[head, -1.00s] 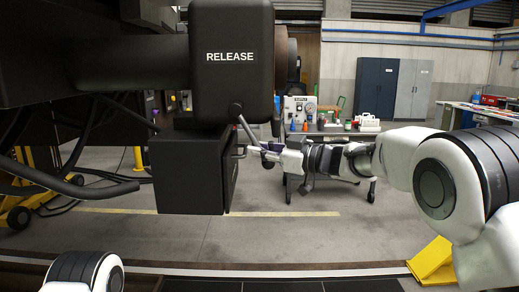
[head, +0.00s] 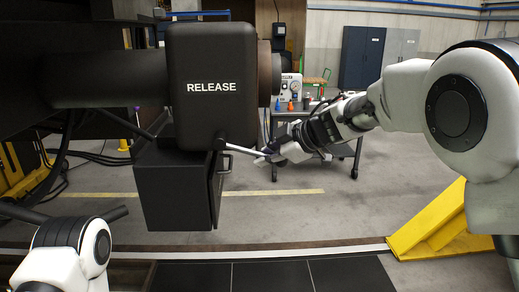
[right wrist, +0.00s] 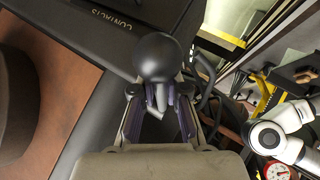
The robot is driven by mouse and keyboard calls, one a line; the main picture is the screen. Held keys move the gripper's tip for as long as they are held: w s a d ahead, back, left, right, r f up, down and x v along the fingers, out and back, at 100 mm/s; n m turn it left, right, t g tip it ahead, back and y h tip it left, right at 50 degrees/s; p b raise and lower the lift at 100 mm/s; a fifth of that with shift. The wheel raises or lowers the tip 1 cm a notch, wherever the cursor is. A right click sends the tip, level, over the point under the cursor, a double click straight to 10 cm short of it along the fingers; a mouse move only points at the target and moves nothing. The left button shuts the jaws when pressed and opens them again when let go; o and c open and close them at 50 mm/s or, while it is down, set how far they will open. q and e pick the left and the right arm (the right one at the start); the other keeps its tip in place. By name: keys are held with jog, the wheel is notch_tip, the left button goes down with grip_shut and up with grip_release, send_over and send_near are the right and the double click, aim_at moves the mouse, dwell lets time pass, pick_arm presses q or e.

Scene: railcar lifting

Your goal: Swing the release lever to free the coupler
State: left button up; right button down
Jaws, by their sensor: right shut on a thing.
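The black coupler (head: 208,62) with the white word RELEASE hangs at the left centre in the head view. The release lever (head: 244,149), a thin light rod, runs from the coupler's lower right corner to the right, sloping slightly down. My right gripper (head: 270,154) is shut on the lever's outer end. In the right wrist view, a dark round knob (right wrist: 157,57) sits just beyond the fingertips of my right gripper (right wrist: 158,108), and a pale rod tip shows between the fingers. My left gripper is out of view; only part of my left arm shows at the lower left.
A dark box (head: 175,190) hangs below the coupler, with hoses at left. A yellow ramp-shaped block (head: 430,225) stands on the floor at right. A table (head: 345,150) with a gauge box and cabinets (head: 362,57) stand behind. The floor between is clear.

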jog(key=shift+d+r+n+h, duration=0.15)
jog(key=shift+r+n+h, duration=0.05)
jog(key=shift+r+h, duration=0.45)
jog(key=shift+d+r+n+h, duration=0.1)
jog(key=shift+r+n+h, duration=0.1)
jog(key=shift+r+h, duration=0.45)
jog(key=shift+r, duration=0.2)
jog(key=c, duration=1.2)
grip_release()
jog(key=shift+a+g, duration=0.1)
jog(key=shift+g, duration=0.2)
jog(key=shift+f, duration=0.1)
jog(key=v, duration=1.2)
